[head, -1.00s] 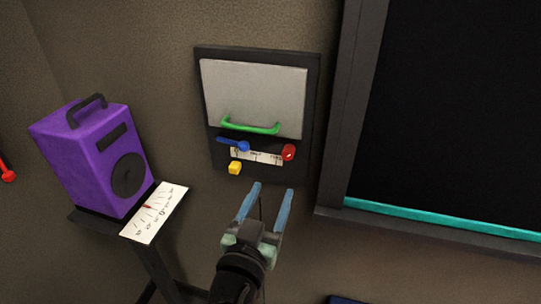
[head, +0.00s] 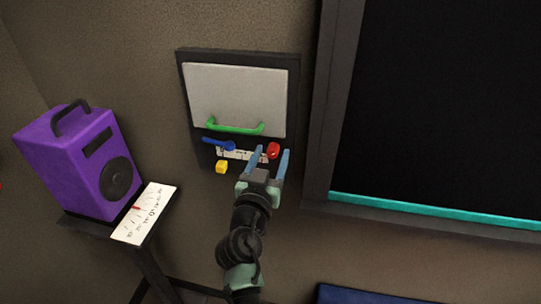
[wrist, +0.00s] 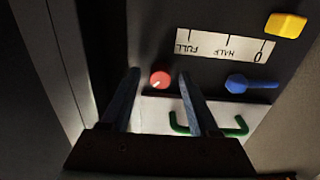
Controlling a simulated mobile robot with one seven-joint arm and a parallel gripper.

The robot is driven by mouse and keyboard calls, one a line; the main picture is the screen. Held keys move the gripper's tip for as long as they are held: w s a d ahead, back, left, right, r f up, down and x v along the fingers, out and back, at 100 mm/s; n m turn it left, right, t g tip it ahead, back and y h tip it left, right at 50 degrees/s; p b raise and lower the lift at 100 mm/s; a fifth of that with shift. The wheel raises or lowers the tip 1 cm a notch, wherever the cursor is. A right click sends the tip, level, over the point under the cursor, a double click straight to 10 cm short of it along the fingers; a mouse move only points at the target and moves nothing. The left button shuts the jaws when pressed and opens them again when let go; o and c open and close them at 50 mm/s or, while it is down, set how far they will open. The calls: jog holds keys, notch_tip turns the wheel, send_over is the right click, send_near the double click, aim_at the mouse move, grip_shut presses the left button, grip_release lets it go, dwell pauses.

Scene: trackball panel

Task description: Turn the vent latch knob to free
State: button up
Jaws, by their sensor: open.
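A small round red knob (head: 273,149) with a pale mark sits at the lower right of a dark wall panel (head: 183,100). The red knob also shows in the wrist view (wrist: 160,79). No label names the vent latch, but this is the panel's only round knob in view. My gripper (head: 273,151) is open and empty. In the wrist view its fingertips (wrist: 158,74) appear on either side of the red knob. I cannot tell how far they stand from it, and I see no clear contact.
A blue lever (head: 219,144), a yellow block-shaped knob (head: 221,167), a green handle (head: 234,128) on a grey door (head: 236,95) and a white scale strip (wrist: 215,46) share the panel. A purple speaker (head: 75,155) stands left. A dark framed board (head: 440,100) is right.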

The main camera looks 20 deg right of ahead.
grip_shut()
jog(key=shift+n, duration=0.3)
jog(key=n+b, duration=0.1)
jog(key=n, duration=0.2)
jog(key=shift+f+n, duration=0.1)
jog(key=shift+n, duration=0.2)
jog(key=n, duration=0.4)
jog(key=shift+n, duration=0.3)
jog(key=n+p, duration=0.1)
jog(key=n, duration=0.4)
jog(key=shift+n+p, duration=0.55)
jog(key=shift+n, duration=1.45)
